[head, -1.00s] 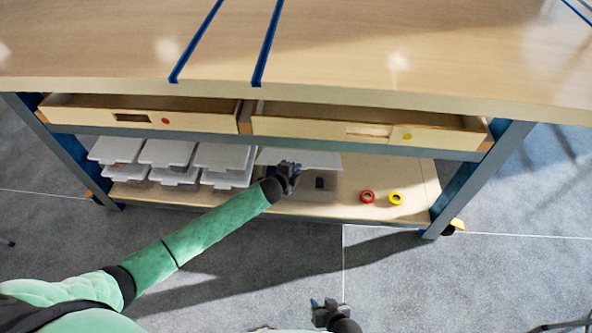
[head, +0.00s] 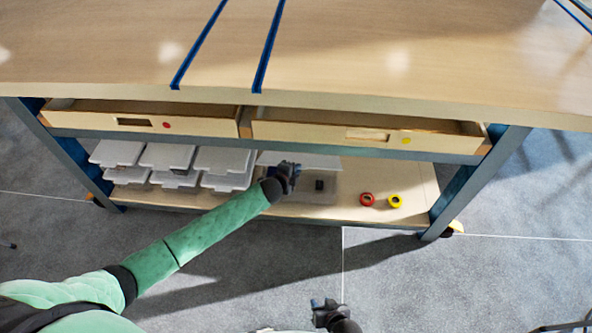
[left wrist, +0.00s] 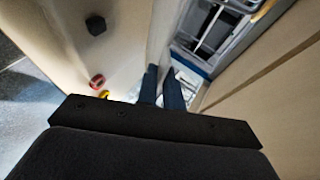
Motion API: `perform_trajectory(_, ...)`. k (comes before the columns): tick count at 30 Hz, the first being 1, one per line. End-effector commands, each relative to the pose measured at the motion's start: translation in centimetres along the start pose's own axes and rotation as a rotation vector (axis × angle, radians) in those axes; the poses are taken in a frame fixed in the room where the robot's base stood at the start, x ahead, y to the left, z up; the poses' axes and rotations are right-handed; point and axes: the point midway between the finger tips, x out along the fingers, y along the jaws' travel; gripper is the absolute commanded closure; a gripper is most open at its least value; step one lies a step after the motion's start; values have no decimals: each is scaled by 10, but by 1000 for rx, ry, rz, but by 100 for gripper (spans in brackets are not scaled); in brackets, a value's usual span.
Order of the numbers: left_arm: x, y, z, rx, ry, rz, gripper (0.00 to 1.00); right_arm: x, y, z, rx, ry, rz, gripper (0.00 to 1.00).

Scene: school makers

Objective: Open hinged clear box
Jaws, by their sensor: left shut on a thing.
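The clear box (head: 330,195) stands on the lower shelf, with a small dark block (head: 319,185) showing in or behind its see-through wall. Its pale lid (head: 318,161) shows above and behind my left gripper (head: 291,168). The left gripper is at the box's left part and hides some of it. In the left wrist view the left fingers (left wrist: 162,88) are shut on a thin pale edge, which looks like the lid. The dark block also shows there (left wrist: 96,25). My right gripper (head: 324,305) is low in the head view, away from the shelf; its jaw opening is unclear.
Several white-lidded boxes (head: 168,157) are stacked left of the clear box. A red roll (head: 367,199) and a yellow roll (head: 395,201) lie to its right. The two drawers (head: 370,134) and the tabletop (head: 420,60) are above. The shelf's right end is clear.

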Motion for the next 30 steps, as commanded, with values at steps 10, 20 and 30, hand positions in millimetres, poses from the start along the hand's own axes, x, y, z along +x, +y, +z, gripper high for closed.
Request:
perform_trajectory(10, 0, -2, 0, 1, 1, -3, 100, 0, 0, 0, 0, 0, 0, 64)
perform_trajectory(20, 0, -1, 0, 1, 1, -1, 74, -1, -1, 2, 1, -3, -1, 64)
perform_trajectory(30, -30, 0, 0, 2, 1, -1, 74, -3, -1, 1, 1, -3, -1, 64)
